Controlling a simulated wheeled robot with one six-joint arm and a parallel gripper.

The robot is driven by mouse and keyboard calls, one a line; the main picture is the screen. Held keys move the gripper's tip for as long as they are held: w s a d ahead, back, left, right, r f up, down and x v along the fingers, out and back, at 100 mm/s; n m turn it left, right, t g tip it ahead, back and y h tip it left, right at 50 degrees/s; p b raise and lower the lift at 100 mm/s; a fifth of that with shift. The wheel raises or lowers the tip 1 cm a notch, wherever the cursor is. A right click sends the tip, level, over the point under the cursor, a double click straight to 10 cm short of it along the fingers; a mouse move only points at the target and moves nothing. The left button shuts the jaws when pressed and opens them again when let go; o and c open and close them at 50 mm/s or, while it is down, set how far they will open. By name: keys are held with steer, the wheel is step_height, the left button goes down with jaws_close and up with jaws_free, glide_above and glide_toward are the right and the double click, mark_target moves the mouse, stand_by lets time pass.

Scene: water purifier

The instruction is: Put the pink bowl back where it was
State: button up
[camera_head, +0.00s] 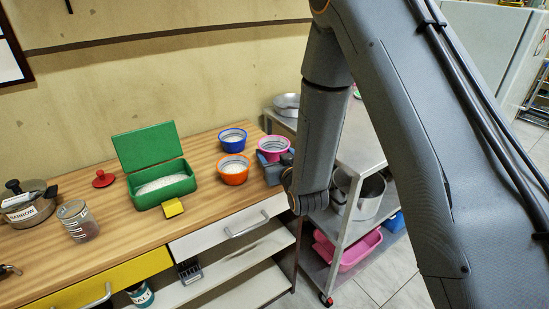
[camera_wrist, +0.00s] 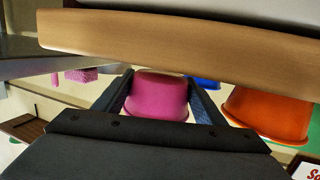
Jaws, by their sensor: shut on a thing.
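The pink bowl (camera_head: 274,145) is at the right end of the wooden counter, and it also shows in the wrist view (camera_wrist: 158,95). My gripper (camera_head: 273,156) is shut on it, with one finger on each side of the bowl in the wrist view (camera_wrist: 160,98). The bowl looks upright, with something pale inside. I cannot tell whether its base touches the counter. My gripper hides its lower part in the head view.
An orange bowl (camera_head: 234,170) stands close on the left, with a blue bowl (camera_head: 232,139) behind it. A green open box (camera_head: 165,185) holds white grains. A metal cart (camera_head: 360,150) stands right of the counter. Jars stand at the far left.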

steer(key=shift+f, duration=0.85)
steer(key=shift+f, duration=0.1)
steer(key=shift+f, duration=0.1)
steer(key=o, duration=1.1)
steer(key=shift+r, duration=0.25)
steer(key=b+v, duration=0.1)
steer(key=v, duration=1.1)
